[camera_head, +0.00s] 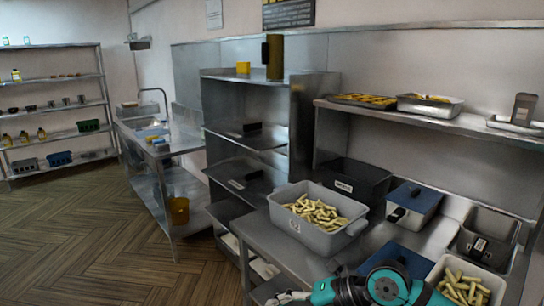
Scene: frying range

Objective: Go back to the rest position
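The teal and black links of my arm show at the bottom edge, right of centre, in the head view. I take it to be my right arm. What looks like the tip of my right gripper (288,297) points left at the bottom edge, low in front of the steel counter. It is small and partly cut off, so I cannot tell whether it is open or shut. No object shows in it. My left gripper is not in view.
A grey tub of fries (328,240) stands on the steel counter (272,238) close to my arm. A second fries container (483,291) lies right of the arm. Blue-lidded bins (416,197) stand behind. Open wooden floor (85,235) lies to the left.

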